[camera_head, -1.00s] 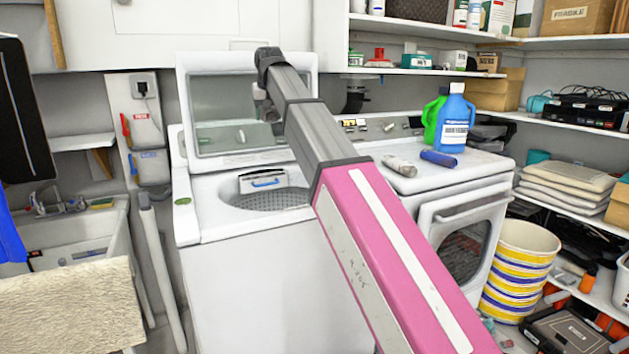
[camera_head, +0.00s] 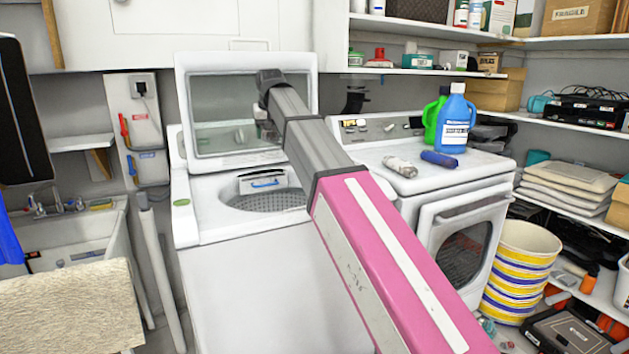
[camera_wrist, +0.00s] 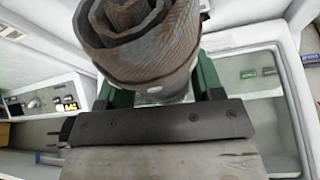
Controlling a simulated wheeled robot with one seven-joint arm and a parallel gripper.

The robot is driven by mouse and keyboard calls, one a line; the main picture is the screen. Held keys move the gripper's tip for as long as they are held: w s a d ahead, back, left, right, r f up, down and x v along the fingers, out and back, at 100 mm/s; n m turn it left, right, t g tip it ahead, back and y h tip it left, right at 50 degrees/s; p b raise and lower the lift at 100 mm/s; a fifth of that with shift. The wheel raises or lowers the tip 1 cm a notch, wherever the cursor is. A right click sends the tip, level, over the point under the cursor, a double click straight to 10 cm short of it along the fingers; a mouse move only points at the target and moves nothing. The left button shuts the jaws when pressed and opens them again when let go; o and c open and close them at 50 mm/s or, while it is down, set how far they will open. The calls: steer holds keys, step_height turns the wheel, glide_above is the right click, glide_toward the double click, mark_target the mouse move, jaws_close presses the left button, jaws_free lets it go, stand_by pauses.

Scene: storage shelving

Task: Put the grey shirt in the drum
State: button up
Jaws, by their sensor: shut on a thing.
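A rolled grey-brown cloth, the grey shirt (camera_wrist: 140,45), fills the top middle of the wrist view. My gripper (camera_wrist: 160,92) is shut on it, with a green finger on each side. In the head view my arm hides most of the gripper and the shirt. The top-loading washer (camera_head: 195,215) stands open with its lid (camera_head: 228,85) raised. The drum (camera_head: 262,201) shows through its opening, with perforated grey metal and a blue-marked part at the back. The far end of my arm is above the back of the opening, near the lid.
A dryer (camera_head: 470,195) stands right of the washer, with a blue bottle (camera_head: 455,120), a green bottle (camera_head: 432,118) and small rolls on top. A sink (camera_head: 75,235) is at left. Striped buckets (camera_head: 520,270) and loaded shelves are at right.

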steer(key=o, duration=1.2)
steer(key=shift+c, duration=0.2)
steer(key=shift+r, duration=0.1)
steer(key=v, duration=0.9)
steer(key=shift+s+r, duration=0.15)
steer(key=shift+r, duration=0.1)
steer(key=shift+s+d+r, duration=0.15)
steer(key=shift+s+r, duration=0.1)
steer(key=shift+r, duration=0.25)
